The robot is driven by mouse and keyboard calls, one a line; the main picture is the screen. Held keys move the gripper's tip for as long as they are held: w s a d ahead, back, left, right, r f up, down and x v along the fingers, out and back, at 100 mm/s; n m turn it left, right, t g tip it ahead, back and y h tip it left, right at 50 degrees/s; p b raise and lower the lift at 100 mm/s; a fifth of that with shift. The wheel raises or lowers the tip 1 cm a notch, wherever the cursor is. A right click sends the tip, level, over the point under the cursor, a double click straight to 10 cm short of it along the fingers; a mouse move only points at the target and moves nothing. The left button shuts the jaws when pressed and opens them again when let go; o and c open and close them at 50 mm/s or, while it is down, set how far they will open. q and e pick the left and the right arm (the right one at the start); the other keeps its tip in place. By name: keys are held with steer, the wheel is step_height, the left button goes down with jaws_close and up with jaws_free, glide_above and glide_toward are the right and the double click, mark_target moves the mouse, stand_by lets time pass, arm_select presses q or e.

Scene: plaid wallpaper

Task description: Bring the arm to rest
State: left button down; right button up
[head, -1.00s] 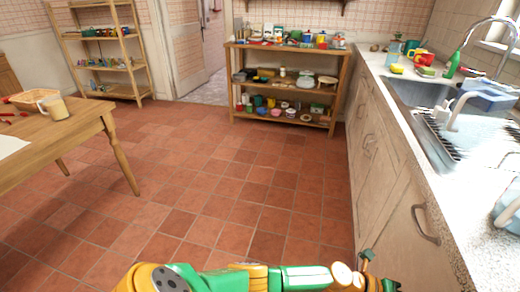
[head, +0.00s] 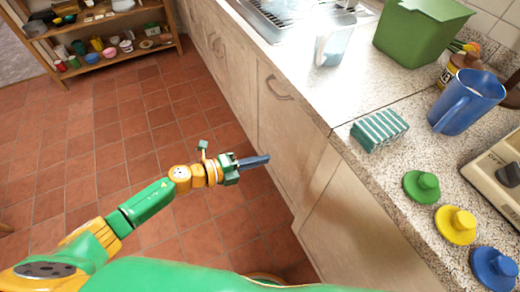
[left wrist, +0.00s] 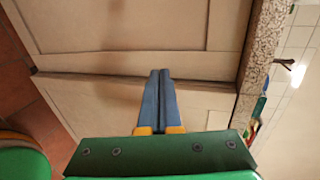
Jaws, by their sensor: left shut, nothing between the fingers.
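My left gripper (head: 256,161) is stretched out over the floor in the head view, pointing right toward the cabinet front below the counter. Its two blue-grey fingers are together with nothing between them. In the left wrist view the shut fingers (left wrist: 159,100) point at the pale cabinet panels; I cannot tell the exact gap to them. My right gripper does not show in either view.
The speckled counter (head: 330,100) runs along the right. On it are a striped sponge (head: 379,130), a blue pitcher (head: 466,102), a green bin (head: 420,30) and coloured lids (head: 456,224). A cabinet handle (head: 278,88) sticks out. The tiled floor (head: 70,150) at left is clear.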

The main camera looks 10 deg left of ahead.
arm_select(q)
steer(key=s+a+f+n+t+y+p, duration=0.1)
steer(key=s+a+f+n+y+p, duration=0.45)
steer(key=a+f+n+y, duration=0.8)
steer(key=s+f+n+g, duration=0.2)
steer(key=s+f+n, duration=0.1)
steer(key=s, duration=0.6)
steer(key=s+f+n+g+h, duration=0.1)
steer(key=s+f+n+g, duration=0.2)
steer(key=s+n, duration=0.3)
steer(key=s+f+n+g+p, duration=0.1)
steer(key=s+f+n+g, duration=0.2)
steer(key=s, duration=1)
step_height(320, 180, down, 2)
steer(key=shift+s+n, duration=0.4)
steer(key=shift+n, duration=0.25)
